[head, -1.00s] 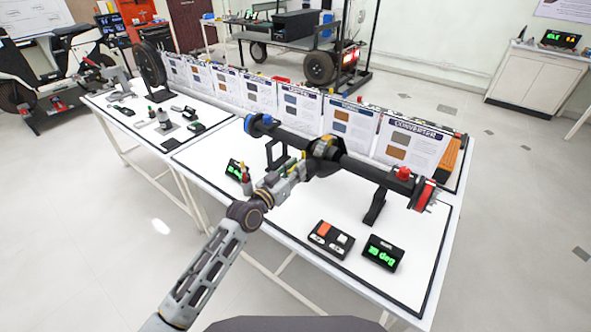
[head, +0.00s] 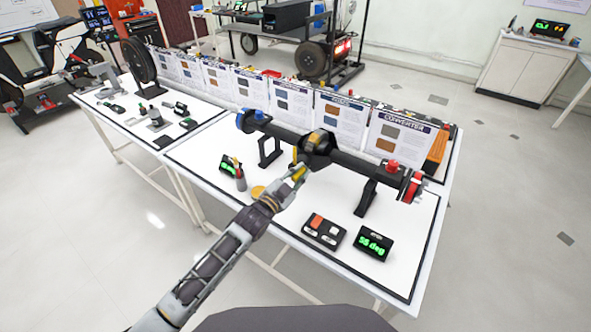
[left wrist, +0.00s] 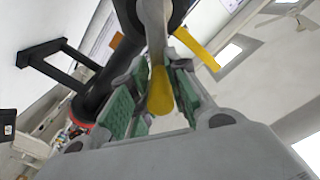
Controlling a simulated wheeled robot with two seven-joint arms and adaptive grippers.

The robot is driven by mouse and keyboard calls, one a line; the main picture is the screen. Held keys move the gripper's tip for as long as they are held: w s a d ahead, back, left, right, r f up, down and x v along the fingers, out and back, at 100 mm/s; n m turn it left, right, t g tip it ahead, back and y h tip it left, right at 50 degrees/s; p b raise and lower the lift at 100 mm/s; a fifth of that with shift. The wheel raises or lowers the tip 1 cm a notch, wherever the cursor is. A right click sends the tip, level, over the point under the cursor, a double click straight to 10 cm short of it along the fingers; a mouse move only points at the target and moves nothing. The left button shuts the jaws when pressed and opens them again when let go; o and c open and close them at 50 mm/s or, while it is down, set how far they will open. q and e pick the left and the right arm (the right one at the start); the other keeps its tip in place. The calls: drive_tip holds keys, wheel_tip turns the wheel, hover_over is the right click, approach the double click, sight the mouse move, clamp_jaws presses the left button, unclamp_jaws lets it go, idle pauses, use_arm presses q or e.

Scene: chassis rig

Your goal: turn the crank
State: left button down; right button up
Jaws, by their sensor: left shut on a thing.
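A black axle (head: 350,161) with a round central housing (head: 317,150) lies across black stands on the white table. The crank's yellow handle (left wrist: 160,92) sits between the green pads of my left gripper (left wrist: 150,100) in the left wrist view. A grey crank arm (left wrist: 153,30) runs up from it towards the dark housing. In the head view my left gripper (head: 297,177) is at the front of the housing, shut on the handle and partly hiding the crank. A small display (head: 374,245) shows a green reading in degrees, about 56. My right gripper is not seen.
A control box (head: 323,232) with an orange button stands beside the display. A small bottle (head: 240,180) and another display (head: 228,166) stand left of my arm. Upright cards (head: 402,140) line the table behind the axle.

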use_arm(q)
drive_tip(key=shift+s+d+f+m, duration=0.25)
drive_tip(key=shift+f+m, duration=0.25)
drive_tip(key=shift+m, duration=0.5)
drive_tip(key=c, duration=1.3)
unclamp_jaws()
drive_tip(key=shift+v, duration=5.95)
drive_tip(key=shift+n, duration=0.3)
